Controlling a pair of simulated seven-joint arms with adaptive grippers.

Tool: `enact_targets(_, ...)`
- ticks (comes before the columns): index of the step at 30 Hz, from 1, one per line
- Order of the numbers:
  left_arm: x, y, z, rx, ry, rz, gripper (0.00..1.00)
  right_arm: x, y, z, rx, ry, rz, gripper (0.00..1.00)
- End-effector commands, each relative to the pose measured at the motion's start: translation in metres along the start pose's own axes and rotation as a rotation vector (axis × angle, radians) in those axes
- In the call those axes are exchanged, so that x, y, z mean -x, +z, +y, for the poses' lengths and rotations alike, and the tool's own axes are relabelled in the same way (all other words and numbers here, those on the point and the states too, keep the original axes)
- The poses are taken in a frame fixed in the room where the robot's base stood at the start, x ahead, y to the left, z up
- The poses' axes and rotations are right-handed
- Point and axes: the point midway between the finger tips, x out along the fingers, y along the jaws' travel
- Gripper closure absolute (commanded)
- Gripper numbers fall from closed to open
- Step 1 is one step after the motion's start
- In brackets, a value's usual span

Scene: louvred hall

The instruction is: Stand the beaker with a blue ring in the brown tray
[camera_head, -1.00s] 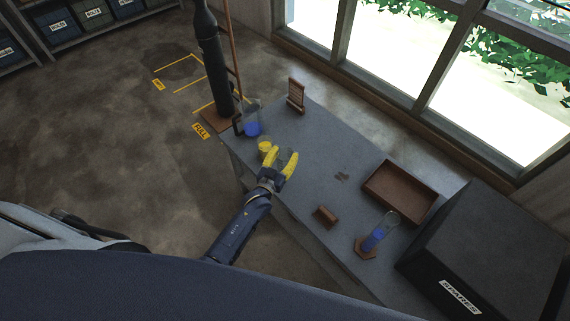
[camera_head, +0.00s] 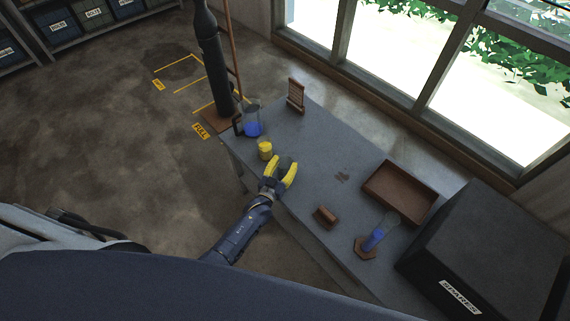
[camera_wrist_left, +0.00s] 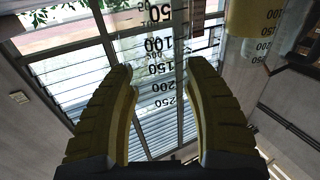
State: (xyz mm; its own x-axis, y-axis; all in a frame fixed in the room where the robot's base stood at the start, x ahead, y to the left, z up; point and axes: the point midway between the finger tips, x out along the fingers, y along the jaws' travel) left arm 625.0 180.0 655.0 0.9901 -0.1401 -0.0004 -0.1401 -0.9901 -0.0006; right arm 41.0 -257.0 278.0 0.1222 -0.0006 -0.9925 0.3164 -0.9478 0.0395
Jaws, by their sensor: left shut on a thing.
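My left gripper (camera_head: 286,170) has yellow fingers and is over the near edge of the grey table. It is shut on a clear beaker (camera_wrist_left: 160,70), whose black graduations show between the fingers in the left wrist view. No blue ring can be made out on it, and in the head view the glass is hardly visible. The brown tray (camera_head: 387,209) is an empty-looking shallow box farther right on the table, apart from the gripper. My right gripper is not in view.
A yellow-filled vessel (camera_head: 265,150) stands just beyond the gripper, with a blue-filled jug (camera_head: 252,123) behind it. A small brown block (camera_head: 325,216) and a blue-filled cylinder (camera_head: 375,239) stand near the tray. A black case (camera_head: 490,245) is at right. The table's middle is mostly clear.

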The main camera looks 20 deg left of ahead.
Motion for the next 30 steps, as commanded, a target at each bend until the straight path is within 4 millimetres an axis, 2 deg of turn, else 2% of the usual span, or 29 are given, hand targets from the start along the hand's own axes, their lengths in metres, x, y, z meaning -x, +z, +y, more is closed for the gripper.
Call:
enact_targets(7, 0.0, 0.001, 0.0, 0.0, 0.0, 0.0, 0.87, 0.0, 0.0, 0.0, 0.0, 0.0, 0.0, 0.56)
enact_targets(8, 0.0, 0.001, 0.0, 0.0, 0.0, 0.0, 0.44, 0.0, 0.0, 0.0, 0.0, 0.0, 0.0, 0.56)
enact_targets(13, 0.0, 0.001, 0.0, 0.0, 0.0, 0.0, 0.25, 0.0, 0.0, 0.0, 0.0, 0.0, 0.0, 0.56)
enact_targets(24, 0.001, 0.004, 0.0, 0.001, 0.0, 0.0, 0.25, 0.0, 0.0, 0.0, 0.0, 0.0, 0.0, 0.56)
enact_targets(30, 0.028, 0.005, 0.0, 0.0, 0.0, -0.001, 0.25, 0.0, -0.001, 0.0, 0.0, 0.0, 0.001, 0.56)
